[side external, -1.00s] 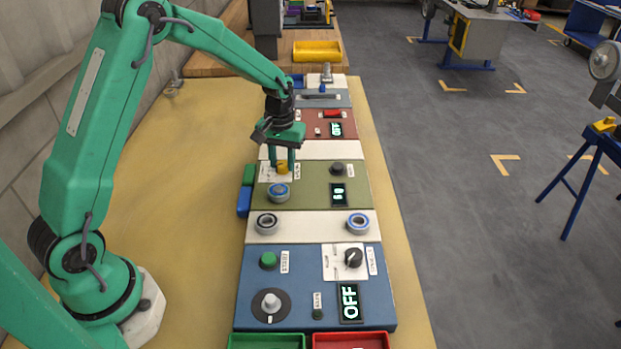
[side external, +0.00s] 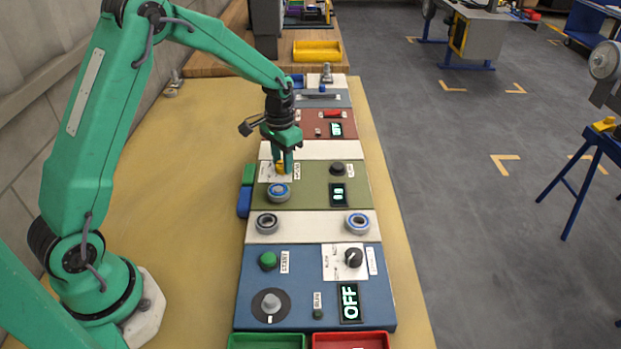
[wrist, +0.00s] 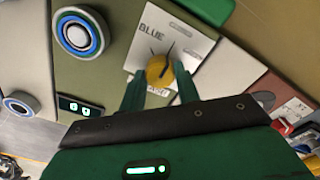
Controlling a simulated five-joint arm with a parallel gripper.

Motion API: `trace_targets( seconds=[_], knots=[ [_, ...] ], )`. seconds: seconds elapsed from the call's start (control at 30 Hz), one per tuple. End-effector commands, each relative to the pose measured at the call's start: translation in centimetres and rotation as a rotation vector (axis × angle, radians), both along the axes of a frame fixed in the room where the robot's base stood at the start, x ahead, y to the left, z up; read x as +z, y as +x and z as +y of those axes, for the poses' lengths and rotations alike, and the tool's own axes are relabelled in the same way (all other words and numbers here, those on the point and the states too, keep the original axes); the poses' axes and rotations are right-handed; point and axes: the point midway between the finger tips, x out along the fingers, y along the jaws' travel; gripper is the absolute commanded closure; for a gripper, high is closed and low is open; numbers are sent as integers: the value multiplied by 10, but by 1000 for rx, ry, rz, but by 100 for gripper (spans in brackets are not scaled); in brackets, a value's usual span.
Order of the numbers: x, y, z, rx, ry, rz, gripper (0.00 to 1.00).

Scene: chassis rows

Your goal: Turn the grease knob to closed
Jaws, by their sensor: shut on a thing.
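A yellow knob (wrist: 158,72) with a dark pointer line sits on a white plate (wrist: 147,45) in the wrist view. The plate bears the word BLUE at its upper left and another, partly covered word below. I cannot read a grease or closed marking. My gripper (wrist: 160,84) is shut on the yellow knob, with one green finger on either side. In the side external view my gripper (side external: 283,166) points down at the yellow knob (side external: 280,168) on the olive panel (side external: 315,193); the fingers partly hide it.
A dark knob (side external: 337,168) and a lit display (side external: 338,195) are on the same panel. The blue panel (side external: 250,320) is nearer the camera. The yellow tabletop (side external: 190,200) left of the panels is clear.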

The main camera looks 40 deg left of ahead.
Motion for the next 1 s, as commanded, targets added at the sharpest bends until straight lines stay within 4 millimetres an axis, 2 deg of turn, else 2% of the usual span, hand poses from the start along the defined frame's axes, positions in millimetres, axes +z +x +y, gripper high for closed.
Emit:
trace_targets(
  seconds=[0.27, 0.3, 0.4, 0.77, 1.0],
  knots=[
    [2, 0, 0, 0, 0, -2, 91],
    [2, 0, 0, 1, 0, -2, 62],
    [1, 0, 0, 1, 0, -1, 46],
    [2, 0, 0, 1, 0, -1, 46],
    [20, 1, 0, 1, 1, -3, 46]
  ],
)
